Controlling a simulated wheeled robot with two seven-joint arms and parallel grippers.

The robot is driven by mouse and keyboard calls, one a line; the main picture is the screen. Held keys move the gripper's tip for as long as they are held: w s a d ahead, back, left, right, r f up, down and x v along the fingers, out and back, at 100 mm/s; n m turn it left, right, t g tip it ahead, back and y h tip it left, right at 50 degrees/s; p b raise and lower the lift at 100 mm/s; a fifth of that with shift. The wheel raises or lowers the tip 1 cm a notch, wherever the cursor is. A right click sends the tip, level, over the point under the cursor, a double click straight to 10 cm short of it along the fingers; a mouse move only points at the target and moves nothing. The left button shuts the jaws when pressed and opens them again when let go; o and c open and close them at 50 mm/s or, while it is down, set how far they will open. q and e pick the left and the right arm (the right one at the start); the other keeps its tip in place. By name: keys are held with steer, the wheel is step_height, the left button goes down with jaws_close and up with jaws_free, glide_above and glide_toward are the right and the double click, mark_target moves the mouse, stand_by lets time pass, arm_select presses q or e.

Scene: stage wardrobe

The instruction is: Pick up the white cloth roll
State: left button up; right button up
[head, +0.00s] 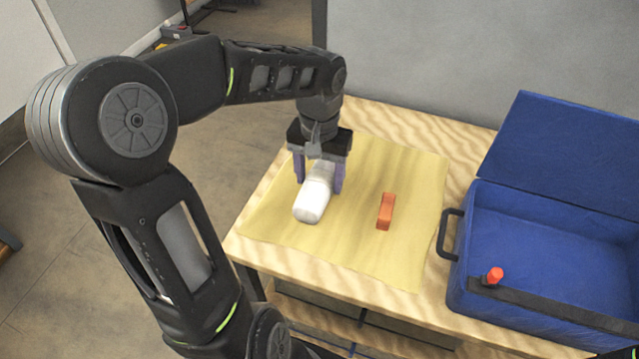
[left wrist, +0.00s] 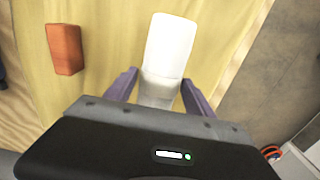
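The white cloth roll (head: 313,201) lies on a yellow cloth (head: 415,185) on the wooden table. My left gripper (head: 319,187) is above the roll's far part, pointing down, with one purple finger on each side of it. In the left wrist view the roll (left wrist: 170,50) runs between the fingertips of the gripper (left wrist: 160,82), with small gaps showing on both sides. The gripper is open and does not hold the roll. The roll's far end is partly hidden under the gripper. My right gripper is not in view.
An orange block (head: 385,211) lies on the cloth to the right of the roll; it also shows in the left wrist view (left wrist: 65,49). An open blue case (head: 455,290) with a raised lid stands at the table's right. A grey panel (head: 420,60) rises behind the table.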

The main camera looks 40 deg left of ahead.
mark_target(319, 176)
arm_select(q)
steer(key=c, duration=1.2)
steer(key=shift+o, duration=0.2)
steer(key=shift+r, duration=0.1)
step_height(319, 176, up, 10)
steer(key=shift+f, duration=0.1)
